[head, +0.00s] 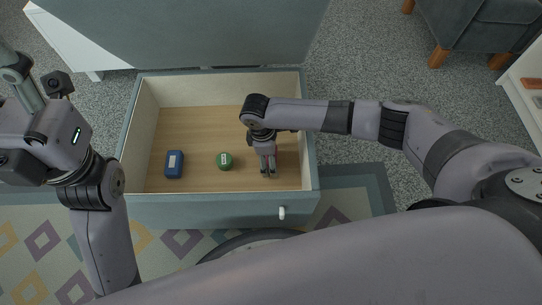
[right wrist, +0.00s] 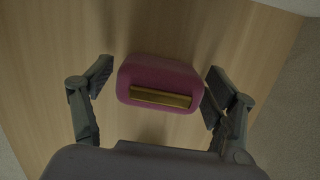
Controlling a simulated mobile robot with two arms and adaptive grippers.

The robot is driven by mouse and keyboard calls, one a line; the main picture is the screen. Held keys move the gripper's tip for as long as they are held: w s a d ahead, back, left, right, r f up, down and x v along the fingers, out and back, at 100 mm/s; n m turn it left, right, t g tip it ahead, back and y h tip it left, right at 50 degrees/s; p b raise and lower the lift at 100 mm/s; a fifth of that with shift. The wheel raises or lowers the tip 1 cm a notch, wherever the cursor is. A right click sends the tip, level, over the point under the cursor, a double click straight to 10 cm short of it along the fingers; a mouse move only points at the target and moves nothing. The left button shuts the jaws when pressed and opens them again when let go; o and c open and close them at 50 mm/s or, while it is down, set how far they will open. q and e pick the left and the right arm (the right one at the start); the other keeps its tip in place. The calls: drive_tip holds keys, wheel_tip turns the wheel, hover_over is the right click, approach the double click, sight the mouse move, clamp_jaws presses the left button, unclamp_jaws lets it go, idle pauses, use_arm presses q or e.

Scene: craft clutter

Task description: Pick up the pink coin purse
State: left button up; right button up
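The pink coin purse (right wrist: 160,78) is a small rounded block with a gold strip along its near edge. In the right wrist view it lies on the wooden drawer floor between the two fingers of my right gripper (right wrist: 158,85). The fingers are open, with a narrow gap on each side of the purse. In the head view my right gripper (head: 268,172) points down into the right part of the drawer and mostly hides the purse. My left arm stands at the left of the head view, and I cannot make out its fingers.
The open drawer (head: 220,182) has pale walls around the wooden floor. A green round item (head: 224,160) lies left of my right gripper, and a blue item (head: 174,164) lies farther left. The drawer's back left floor is clear. A grey armchair (head: 490,25) stands at the far right.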

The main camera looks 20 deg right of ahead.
drive_tip(key=c, duration=1)
drive_tip(key=shift+r, duration=0.1)
